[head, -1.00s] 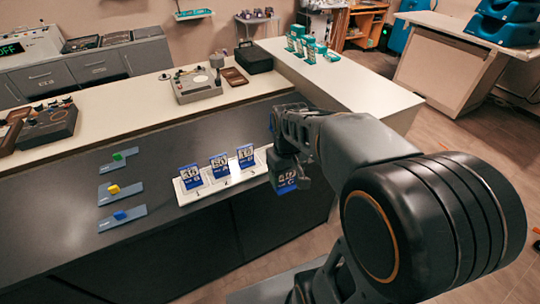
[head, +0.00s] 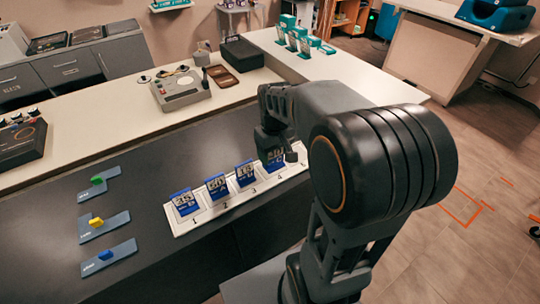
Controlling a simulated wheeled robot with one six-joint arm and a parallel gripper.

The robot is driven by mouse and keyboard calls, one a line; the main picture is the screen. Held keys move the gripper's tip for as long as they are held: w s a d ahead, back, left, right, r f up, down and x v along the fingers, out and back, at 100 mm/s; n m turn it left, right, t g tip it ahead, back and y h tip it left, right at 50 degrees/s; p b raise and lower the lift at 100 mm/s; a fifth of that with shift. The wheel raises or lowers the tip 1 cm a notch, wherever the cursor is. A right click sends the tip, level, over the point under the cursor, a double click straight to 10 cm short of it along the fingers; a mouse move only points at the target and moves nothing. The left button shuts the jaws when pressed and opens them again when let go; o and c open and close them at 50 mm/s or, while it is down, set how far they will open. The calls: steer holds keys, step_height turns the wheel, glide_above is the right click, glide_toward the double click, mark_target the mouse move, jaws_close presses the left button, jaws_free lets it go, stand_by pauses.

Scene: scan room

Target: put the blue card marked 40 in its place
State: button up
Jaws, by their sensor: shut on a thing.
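A blue card (head: 272,160) with a pale face hangs in my gripper (head: 271,138), which is shut on its top edge. Its print is too small to read surely. The card stands upright at the fourth place of a long white rack (head: 292,171), right of the other cards. I cannot tell whether its lower edge touches the rack. Three similar blue cards, the left one (head: 184,202), the middle one (head: 217,187) and the right one (head: 245,174), stand in the places to its left. My arm hides part of the area behind the gripper.
Green (head: 97,180), yellow (head: 96,221) and blue (head: 105,255) blocks sit on flat plates left on the dark counter. A grey device (head: 180,90) and brown tray (head: 222,77) stand on the pale ledge behind. Dark counter between plates and rack is clear.

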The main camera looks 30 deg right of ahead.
steer(key=shift+w+d+f, duration=0.5)
steer(key=shift+w+f, duration=0.7)
steer(key=shift+w, duration=0.05)
steer(key=shift+w+d+f, duration=0.55)
steer(key=shift+w+f, duration=0.65)
steer(key=shift+f, duration=0.05)
steer(key=shift+w+d+f, duration=0.5)
steer(key=shift+w+f, duration=0.7)
steer(key=shift+w, duration=0.05)
steer(key=shift+f, duration=1.55)
steer(key=shift+f, duration=0.2)
steer(key=o, duration=1)
steer(key=shift+c, duration=0.2)
